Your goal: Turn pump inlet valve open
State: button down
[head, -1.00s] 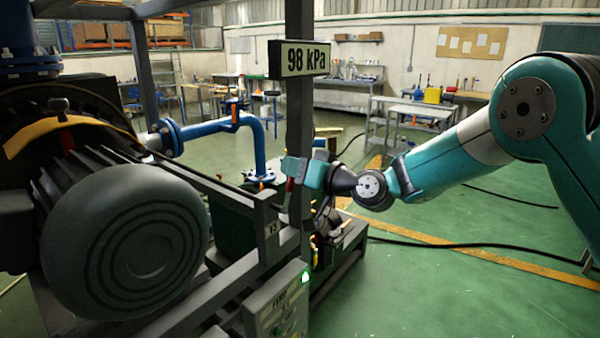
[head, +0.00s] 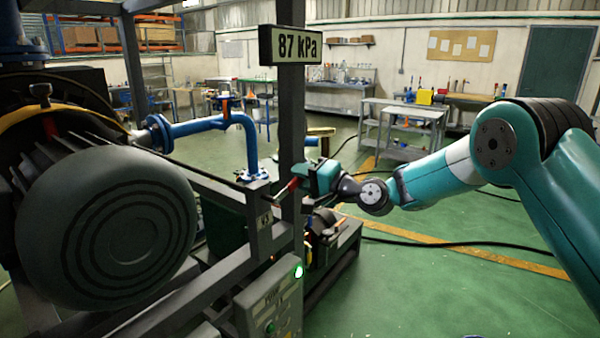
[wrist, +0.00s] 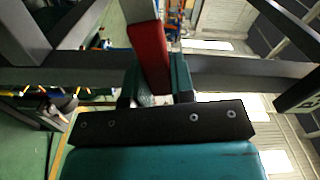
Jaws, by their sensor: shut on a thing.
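The valve's red lever handle (head: 287,188) shows beside the dark frame post and slants down to the left. In the wrist view the red handle (wrist: 150,52) runs up from between my fingers, with a pale end at the top. My gripper (head: 303,181) is shut on this red handle, and in the wrist view my gripper (wrist: 155,88) has a finger on each side of it. The valve body is hidden behind the post and my gripper, so I cannot see it clearly.
A display reading 87 kPa (head: 290,45) hangs on the dark post (head: 291,120) close to my gripper. A large motor (head: 105,225) and blue pipe (head: 200,125) stand at left. A control box with a green light (head: 272,305) is below. Green floor at right is open.

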jog(key=shift+w+d+f+m, duration=0.1)
jog(key=shift+w+f+m, duration=0.05)
jog(key=shift+f+m, duration=0.7)
jog(key=c, duration=1)
grip_release()
jog(key=shift+o, duration=0.2)
jog(key=b+v, duration=0.6)
jog(key=v, duration=1.1)
jog(key=shift+s, duration=0.2)
jog(key=shift+d, duration=0.1)
